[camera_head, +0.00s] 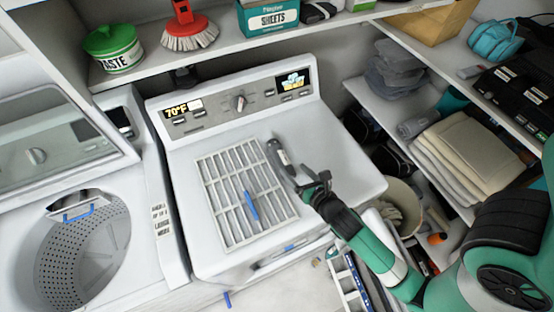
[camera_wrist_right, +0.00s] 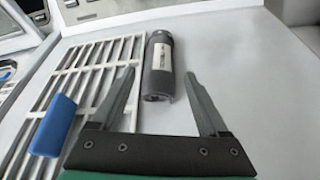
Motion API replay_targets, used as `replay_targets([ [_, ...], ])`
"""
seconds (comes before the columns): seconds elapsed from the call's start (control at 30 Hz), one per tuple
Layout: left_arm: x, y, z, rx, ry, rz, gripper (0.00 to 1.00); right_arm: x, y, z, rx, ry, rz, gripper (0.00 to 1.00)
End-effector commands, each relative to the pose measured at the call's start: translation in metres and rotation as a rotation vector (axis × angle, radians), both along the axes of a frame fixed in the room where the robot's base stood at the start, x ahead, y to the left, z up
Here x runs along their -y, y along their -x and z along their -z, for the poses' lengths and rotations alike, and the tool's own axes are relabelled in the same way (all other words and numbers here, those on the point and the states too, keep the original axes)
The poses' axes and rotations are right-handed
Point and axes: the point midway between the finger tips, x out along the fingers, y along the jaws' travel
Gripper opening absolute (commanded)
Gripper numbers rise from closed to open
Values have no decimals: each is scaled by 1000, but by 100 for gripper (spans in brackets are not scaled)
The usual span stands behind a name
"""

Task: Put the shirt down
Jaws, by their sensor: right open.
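I cannot make out a shirt for certain in either view. A dark grey cylinder with a pale label (camera_head: 279,155) lies on the white dryer top (camera_head: 345,175); it also shows in the right wrist view (camera_wrist_right: 158,62). My right gripper (camera_head: 306,182) is at the right part of the dryer top, just beside the cylinder's near end. In the right wrist view its two fingers (camera_wrist_right: 159,78) are spread and empty, with the cylinder ahead between their tips. I cannot tell whether they touch it. My left gripper is not in view.
A white slatted rack (camera_head: 228,215) with a blue piece (camera_head: 251,206) lies left of the cylinder. An open washer (camera_head: 125,215) stands at left. Folded cream cloths (camera_head: 470,150) and a grey stack (camera_head: 396,65) lie on the right shelves. A basket (camera_head: 402,207) stands beside the dryer.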

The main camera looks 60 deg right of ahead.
Motion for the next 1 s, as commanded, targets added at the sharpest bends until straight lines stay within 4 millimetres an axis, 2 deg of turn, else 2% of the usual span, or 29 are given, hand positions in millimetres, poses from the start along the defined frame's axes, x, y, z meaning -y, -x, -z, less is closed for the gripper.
replay_targets([
  [0.13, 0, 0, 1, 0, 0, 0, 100, 16, -23, 10, 3, -1, 2, 78],
  [0.43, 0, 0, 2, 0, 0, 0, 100, 25, -35, 18, 2, -1, 0, 78],
  [0.7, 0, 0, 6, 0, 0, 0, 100, 48, -66, 37, 2, -1, 0, 78],
  [0.97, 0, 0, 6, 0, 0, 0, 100, 50, -69, 38, 2, -2, -1, 78],
  [1.0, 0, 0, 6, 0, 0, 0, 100, 50, -69, 38, 2, -2, -1, 70],
])
